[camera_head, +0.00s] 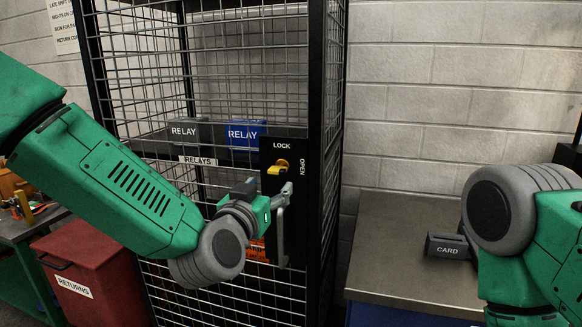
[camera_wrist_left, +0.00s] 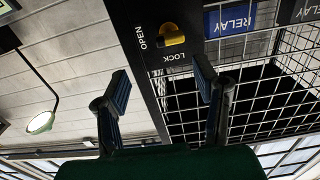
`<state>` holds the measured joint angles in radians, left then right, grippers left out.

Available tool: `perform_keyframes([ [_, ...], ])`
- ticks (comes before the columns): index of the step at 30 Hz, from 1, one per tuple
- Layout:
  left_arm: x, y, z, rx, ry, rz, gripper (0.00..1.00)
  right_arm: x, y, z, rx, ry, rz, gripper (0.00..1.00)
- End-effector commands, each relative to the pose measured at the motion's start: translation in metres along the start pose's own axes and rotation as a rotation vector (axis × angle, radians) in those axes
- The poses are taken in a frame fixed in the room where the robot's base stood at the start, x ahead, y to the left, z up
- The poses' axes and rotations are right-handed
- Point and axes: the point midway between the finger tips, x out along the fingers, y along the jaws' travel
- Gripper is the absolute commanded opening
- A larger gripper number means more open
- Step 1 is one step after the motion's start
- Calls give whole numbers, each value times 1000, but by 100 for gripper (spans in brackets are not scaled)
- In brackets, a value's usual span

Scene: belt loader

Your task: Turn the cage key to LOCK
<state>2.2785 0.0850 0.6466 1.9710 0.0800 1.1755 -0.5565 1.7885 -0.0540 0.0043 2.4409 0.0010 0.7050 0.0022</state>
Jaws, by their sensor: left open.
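The yellow cage key (camera_head: 279,168) sits on a black lock plate (camera_head: 267,152) on the cage post. LOCK is printed above it and OPEN to its right. The key lies roughly crosswise, more toward OPEN than LOCK in line. It also shows in the left wrist view (camera_wrist_left: 172,40), where the plate appears upside down. My left gripper (camera_head: 264,196) is open and empty, just below and in front of the key. In the left wrist view its fingers (camera_wrist_left: 162,82) stand wide apart, with the key beyond their tips. Only part of my right arm shows; its gripper is out of sight.
A grey and a blue RELAY box (camera_head: 245,133) stand inside the wire cage. A door handle (camera_head: 280,222) is below the key. A dark CARD block (camera_head: 447,246) is at the metal bench (camera_head: 395,225) on the right. A red RETURNS bin (camera_head: 92,270) stands left.

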Motion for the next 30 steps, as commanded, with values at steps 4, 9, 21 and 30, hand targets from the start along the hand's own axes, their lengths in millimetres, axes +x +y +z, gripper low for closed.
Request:
perform_keyframes([
  [4,33,-5,0,-4,1,-4,55,-4,0,0,-1,1,0,0],
  [9,69,0,0,0,-1,-3,55,-8,0,-1,-1,1,-1,0],
  [21,108,3,1,5,-3,-4,55,-10,0,-1,0,1,0,0],
  [30,104,-3,0,-2,0,-3,38,-10,0,-1,0,1,0,0],
])
